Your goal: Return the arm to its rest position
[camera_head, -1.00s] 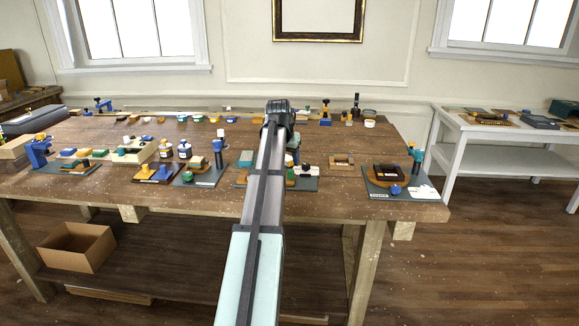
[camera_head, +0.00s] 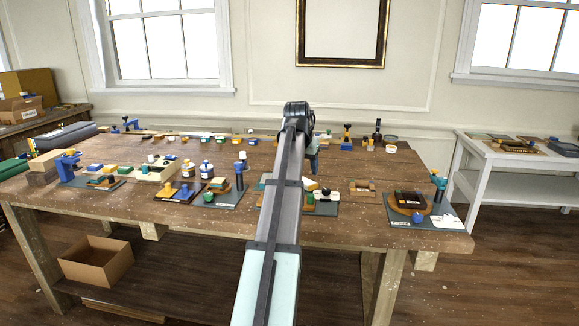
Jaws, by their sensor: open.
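My arm rises from the bottom middle of the picture and reaches over the wooden workbench (camera_head: 150,215), with its dark elbow joint (camera_head: 299,112) at the top. Past the joint a dark teal part of the arm hangs down toward the bench, just right of the upper link. My gripper (camera_head: 313,170) is at the lower end of this part, small and mostly hidden; it is open, and I see nothing held in it. It is over the middle of the bench, close to a grey board with small items (camera_head: 322,207). I cannot tell how high it hangs.
Several boards with small tools and parts line the bench front, including one at the right (camera_head: 425,212). Bottles and blocks stand left of my arm. A cardboard box (camera_head: 97,262) lies below the bench. A white side table (camera_head: 515,185) stands right.

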